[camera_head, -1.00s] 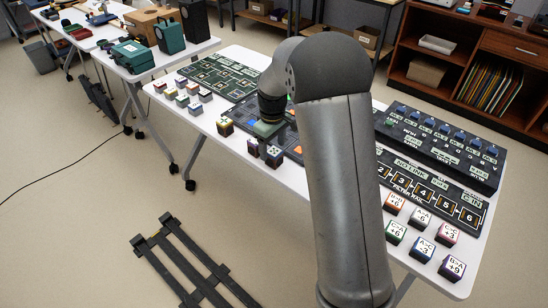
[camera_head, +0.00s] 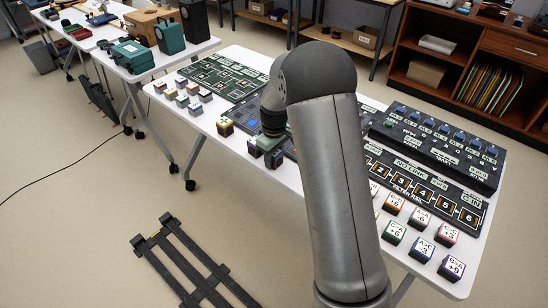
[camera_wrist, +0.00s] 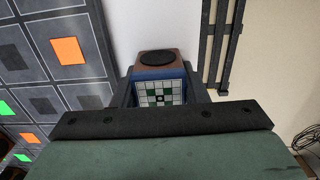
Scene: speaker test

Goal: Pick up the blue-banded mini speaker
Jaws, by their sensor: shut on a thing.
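In the wrist view a small block-shaped mini speaker (camera_wrist: 160,73) has a blue band, a brown side with a black disc and a pale grid face with dark green squares. My gripper (camera_wrist: 162,95) has one dark finger on each side of it and is shut on it. In the head view my gripper (camera_head: 269,142) is low over the near edge of the white table (camera_head: 218,150), partly hidden by my arm. Small blocks show beside and below it there, and I cannot tell which one is held.
A dark block with a yellow part (camera_head: 225,127) stands left of my gripper. Several small blocks (camera_head: 182,100) stand farther left. A dark panel with coloured squares (camera_wrist: 62,75) lies beside the speaker. Labelled cubes (camera_head: 422,250) and a filter rail (camera_head: 425,190) are at the right.

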